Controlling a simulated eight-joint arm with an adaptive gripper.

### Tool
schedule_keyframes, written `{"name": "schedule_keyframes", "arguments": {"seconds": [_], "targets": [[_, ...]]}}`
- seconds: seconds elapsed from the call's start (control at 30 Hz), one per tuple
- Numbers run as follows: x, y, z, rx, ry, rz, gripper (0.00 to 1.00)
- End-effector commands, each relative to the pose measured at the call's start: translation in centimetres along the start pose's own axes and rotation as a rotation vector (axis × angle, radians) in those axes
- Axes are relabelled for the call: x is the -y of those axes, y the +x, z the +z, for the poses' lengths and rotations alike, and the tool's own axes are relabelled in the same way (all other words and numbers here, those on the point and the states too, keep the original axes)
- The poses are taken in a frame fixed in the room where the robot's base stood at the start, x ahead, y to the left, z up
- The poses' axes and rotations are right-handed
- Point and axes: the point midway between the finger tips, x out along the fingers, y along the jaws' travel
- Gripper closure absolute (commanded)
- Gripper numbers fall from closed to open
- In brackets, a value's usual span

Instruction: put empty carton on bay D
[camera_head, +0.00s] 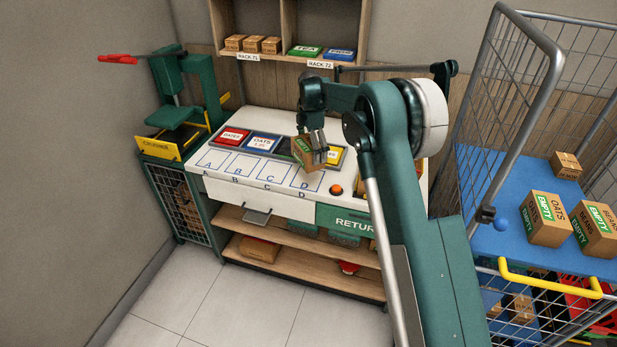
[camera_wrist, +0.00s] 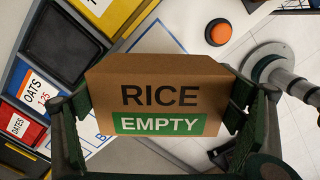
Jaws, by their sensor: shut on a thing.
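The empty carton (camera_wrist: 158,98) is a brown box marked RICE with a green EMPTY label; it fills the middle of the wrist view. My gripper (camera_wrist: 165,112) is shut on it, with a finger against each side. In the head view the carton (camera_head: 303,152) hangs in my gripper (camera_head: 316,150) above the white worktop, near bays C and D, tilted. Bay D (camera_head: 309,181) is a blue-outlined area at the right end of the row of bays A, B, C and D. The carton and gripper partly cover the far side of that bay.
Coloured bins (camera_head: 263,143) line the back of the worktop. An orange button (camera_head: 336,190) sits right of bay D. Bays A to C look clear. A wire cage trolley (camera_head: 530,60) with a blue shelf holds several cartons at the right. A green press (camera_head: 175,100) stands at the left.

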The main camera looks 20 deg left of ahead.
Motion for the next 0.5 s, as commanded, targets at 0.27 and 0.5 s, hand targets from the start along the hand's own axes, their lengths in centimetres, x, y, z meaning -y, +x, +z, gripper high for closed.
{"name": "schedule_keyframes", "arguments": {"seconds": [0.27, 0.5], "targets": [[0.0, 3.1, 0.0, 0.000, 0.000, 0.000, 0.21], [0.0, 5.7, 0.0, 0.000, 0.000, 0.000, 0.21]]}}
